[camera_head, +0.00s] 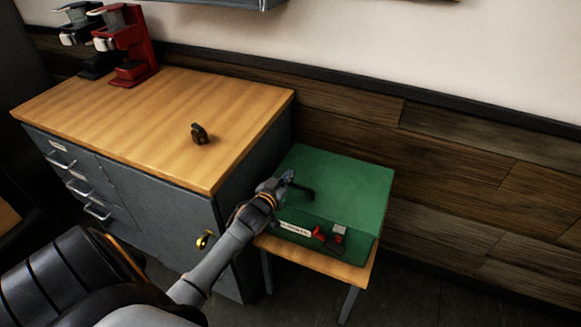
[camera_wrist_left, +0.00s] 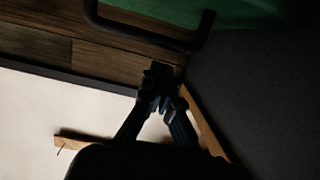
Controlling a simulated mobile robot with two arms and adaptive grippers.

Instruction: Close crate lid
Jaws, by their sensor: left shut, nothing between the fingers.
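The green crate (camera_head: 345,180) stands on a small wooden table at the right of the head view. Its green top looks flat and down over the box. A dark handle stands on the top near my gripper; it also shows as a dark loop (camera_wrist_left: 150,42) in the left wrist view, in front of the green surface (camera_wrist_left: 170,10). My left gripper (camera_head: 287,183) is at the left part of the crate top, next to the handle. Its fingers (camera_wrist_left: 158,78) are together and empty in the wrist view. My right gripper is not in view.
The small table (camera_head: 318,262) stands beside a grey cabinet with a wooden top (camera_head: 160,125). A small dark part (camera_head: 199,134) lies on that top. A red brewer (camera_head: 130,45) and a dark one stand at its back left. A wood-panelled wall (camera_head: 460,170) is behind.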

